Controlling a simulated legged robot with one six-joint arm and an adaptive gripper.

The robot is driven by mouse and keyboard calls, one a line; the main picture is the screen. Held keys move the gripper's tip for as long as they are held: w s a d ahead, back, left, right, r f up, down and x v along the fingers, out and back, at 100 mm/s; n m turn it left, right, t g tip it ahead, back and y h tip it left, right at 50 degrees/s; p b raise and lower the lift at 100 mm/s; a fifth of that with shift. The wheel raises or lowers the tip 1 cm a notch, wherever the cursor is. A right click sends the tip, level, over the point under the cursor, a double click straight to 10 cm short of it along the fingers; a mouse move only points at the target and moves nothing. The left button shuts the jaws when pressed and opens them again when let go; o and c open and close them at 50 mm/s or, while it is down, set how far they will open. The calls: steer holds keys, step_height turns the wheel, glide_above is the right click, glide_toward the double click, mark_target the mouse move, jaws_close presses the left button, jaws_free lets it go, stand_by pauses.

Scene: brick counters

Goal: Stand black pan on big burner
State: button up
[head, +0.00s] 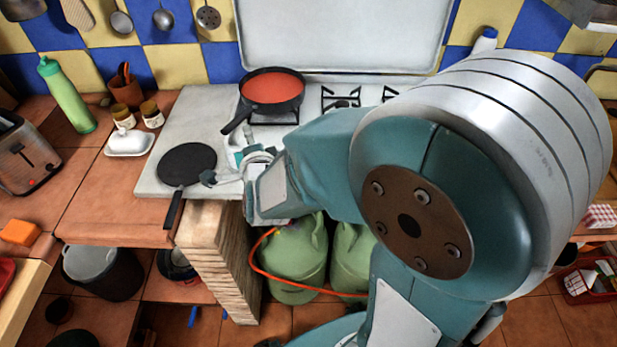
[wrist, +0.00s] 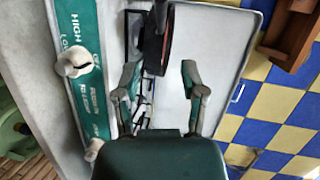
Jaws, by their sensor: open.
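A flat, empty black pan (head: 187,163) lies at the left of the white stove top, its handle pointing down past the front edge. A second dark pan (head: 272,90) holding red sauce stands on the back left burner; it shows in part in the wrist view (wrist: 168,45). A burner with a black grate (head: 341,99) is bare to its right; the arm hides much of the stove, and I cannot tell which burner is the big one. My gripper (head: 226,166) is open and empty, just right of the flat pan; its two fingers show apart in the wrist view (wrist: 160,92).
The stove's green control panel (wrist: 85,75) has white knobs. A white butter dish (head: 129,143), small jars and a green bottle (head: 67,95) stand on the tiled counter at left. A raised white lid (head: 340,35) backs the stove. Green gas bottles (head: 298,255) stand below.

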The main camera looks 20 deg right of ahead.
steer(key=s+d+r+n+g, duration=0.2)
steer(key=s+n+g, duration=0.1)
steer(key=s+n, duration=0.3)
steer(key=s+d+r+n+g+y, duration=0.1)
steer(key=s+d+n+g, duration=0.1)
steer(key=s+n, duration=0.4)
steer(key=s+d+r+n+g, duration=0.2)
steer(key=s+n+g, duration=0.2)
steer(key=s, duration=0.6)
steer(key=shift+s+d+r+n+g, duration=0.3)
steer(key=shift+r+n+g, duration=0.1)
steer(key=shift+n, duration=0.6)
